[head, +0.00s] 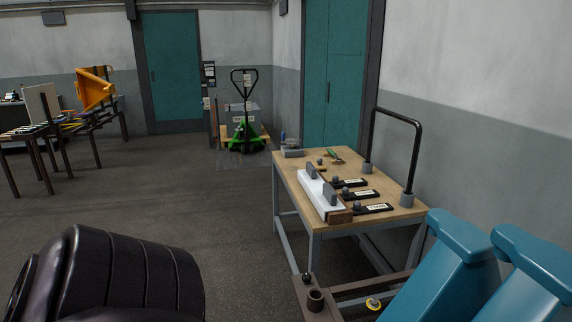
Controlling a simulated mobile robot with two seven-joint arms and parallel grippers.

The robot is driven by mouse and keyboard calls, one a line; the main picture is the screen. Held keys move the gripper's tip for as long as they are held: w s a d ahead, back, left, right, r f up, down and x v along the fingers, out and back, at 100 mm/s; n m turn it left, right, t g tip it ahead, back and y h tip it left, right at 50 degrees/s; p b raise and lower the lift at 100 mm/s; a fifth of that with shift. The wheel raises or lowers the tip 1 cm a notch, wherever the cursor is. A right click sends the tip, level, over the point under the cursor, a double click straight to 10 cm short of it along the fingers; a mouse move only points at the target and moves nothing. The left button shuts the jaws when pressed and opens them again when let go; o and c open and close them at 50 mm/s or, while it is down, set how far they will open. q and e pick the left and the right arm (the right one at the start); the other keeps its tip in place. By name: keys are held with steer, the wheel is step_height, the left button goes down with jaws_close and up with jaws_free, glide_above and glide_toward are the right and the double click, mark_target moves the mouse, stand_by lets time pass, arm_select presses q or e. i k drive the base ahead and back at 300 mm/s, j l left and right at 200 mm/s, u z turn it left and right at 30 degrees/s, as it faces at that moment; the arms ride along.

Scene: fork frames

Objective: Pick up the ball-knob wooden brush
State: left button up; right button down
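A wooden workbench (301,182) stands right of centre against the wall. A small brown item (320,167) with a darker knob-like top lies toward its back. It may be the ball-knob wooden brush, but it is too small to be sure. A brown block (338,216) sits at the near end of a white board (315,191), partly hidden by it. Neither of my grippers shows in the head view.
Black plates (372,208) with labels and grey knobs lie beside the board. Blue rounded shapes (455,270) and a brown frame (345,290) are in front. A black padded shape (120,275) fills the lower left. Open floor lies left of the bench.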

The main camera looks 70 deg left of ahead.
mark_target(319, 164)
steer(key=j+u, duration=0.1)
steer(key=u, duration=0.25)
steer(key=j+u, duration=0.1)
steer(key=u, duration=0.3)
steer(key=j+u, duration=0.15)
steer(key=u, duration=0.2)
steer(key=l+u, duration=0.3)
steer(key=u, duration=0.15)
steer(key=k+l+u, duration=0.15)
steer(key=u, duration=0.25)
steer(key=i+j+u, duration=0.25)
steer(key=i+u, duration=0.25)
steer(key=i, duration=0.15)
steer(key=i+j+u, duration=0.1)
steer(key=i+u, duration=0.35)
steer(key=i, duration=0.8)
steer(key=i+j+z, duration=0.1)
steer(key=i+z, duration=0.15)
steer(key=i, duration=0.35)
steer(key=i+j+z, duration=0.25)
steer(key=i, duration=0.35)
steer(key=i+j+z, duration=0.15)
steer(key=i+z, duration=0.25)
steer(key=i+j+z, duration=0.7)
steer(key=i, duration=0.2)
steer(key=l, duration=0.1)
